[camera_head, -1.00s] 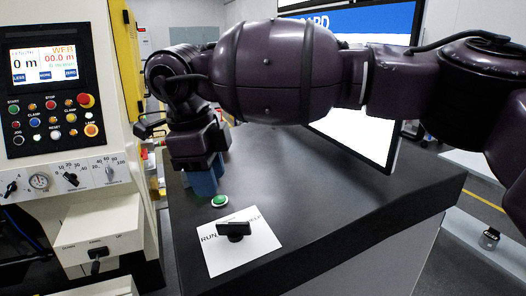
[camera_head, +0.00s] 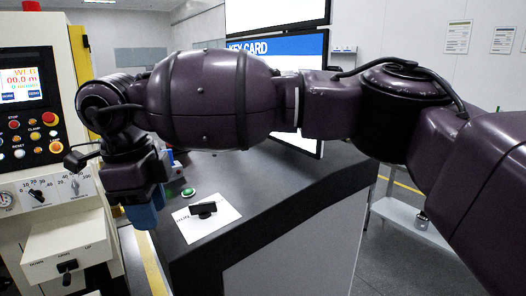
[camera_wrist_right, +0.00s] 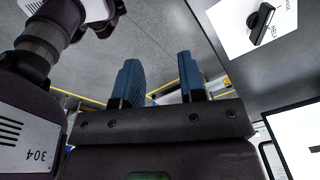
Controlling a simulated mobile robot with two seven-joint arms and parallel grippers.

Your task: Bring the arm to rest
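My right arm (camera_head: 205,98) stretches across the head view from the right edge to the left. Its gripper (camera_head: 143,215) hangs down with blue fingers, in front of the gap between the machine panel and the dark desk. In the right wrist view, the two blue fingers (camera_wrist_right: 162,80) stand well apart with nothing between them, and grey floor shows beyond. My left gripper is in neither view.
A machine with a button panel (camera_head: 30,120) and a lower box with a lever (camera_head: 68,245) stands close at left. The dark desk (camera_head: 270,195) carries a green button (camera_head: 188,192), a white card (camera_head: 222,210) with a black switch (camera_head: 203,209), and a screen. Open floor lies at right.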

